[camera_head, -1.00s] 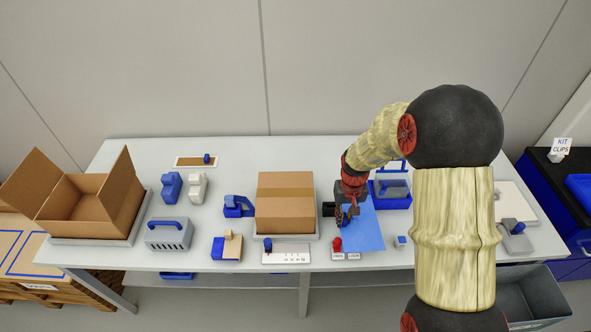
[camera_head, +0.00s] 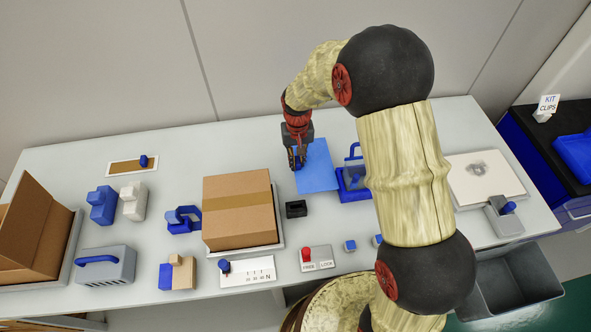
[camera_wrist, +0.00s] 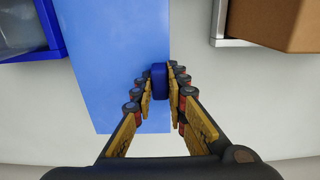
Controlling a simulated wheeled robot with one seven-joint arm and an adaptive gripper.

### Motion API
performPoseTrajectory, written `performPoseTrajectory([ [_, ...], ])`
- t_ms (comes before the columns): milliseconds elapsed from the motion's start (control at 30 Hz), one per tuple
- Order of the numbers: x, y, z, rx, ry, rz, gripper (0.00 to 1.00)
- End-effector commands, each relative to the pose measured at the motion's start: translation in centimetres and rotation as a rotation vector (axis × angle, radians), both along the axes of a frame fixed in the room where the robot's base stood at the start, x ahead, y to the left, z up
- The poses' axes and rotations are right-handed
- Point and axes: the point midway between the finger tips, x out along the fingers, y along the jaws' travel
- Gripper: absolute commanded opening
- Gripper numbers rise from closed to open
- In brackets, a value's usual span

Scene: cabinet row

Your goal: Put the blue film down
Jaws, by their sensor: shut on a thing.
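The blue film (camera_head: 317,170) is a flat light-blue sheet over the grey worktop, right of and behind the closed carton. My gripper (camera_head: 297,163) points down at the film's left edge. In the wrist view, the film (camera_wrist: 108,62) spans the left middle, with a dark blue grip tab (camera_wrist: 159,82) on its edge. My gripper (camera_wrist: 160,72) is shut on that tab, with a finger on each side. I cannot tell whether the film touches the worktop or hangs just above it.
The closed carton (camera_head: 236,216) stands left of the film and a small black block (camera_head: 296,209) in front. A blue tray (camera_head: 353,192) is close on the right, partly behind my arm. The worktop (camera_head: 235,152) behind the carton is clear.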

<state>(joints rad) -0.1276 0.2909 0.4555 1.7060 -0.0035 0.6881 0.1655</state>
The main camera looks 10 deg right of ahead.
Motion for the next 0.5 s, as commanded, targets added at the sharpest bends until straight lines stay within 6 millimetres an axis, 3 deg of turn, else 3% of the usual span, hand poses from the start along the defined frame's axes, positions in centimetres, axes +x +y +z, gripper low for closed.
performPoseTrajectory([
  [300,0.0,0.0,-4.5,0.0,0.001,0.0,0.04],
  [500,0.0,0.0,-4.5,0.0,-0.001,0.0,0.04],
])
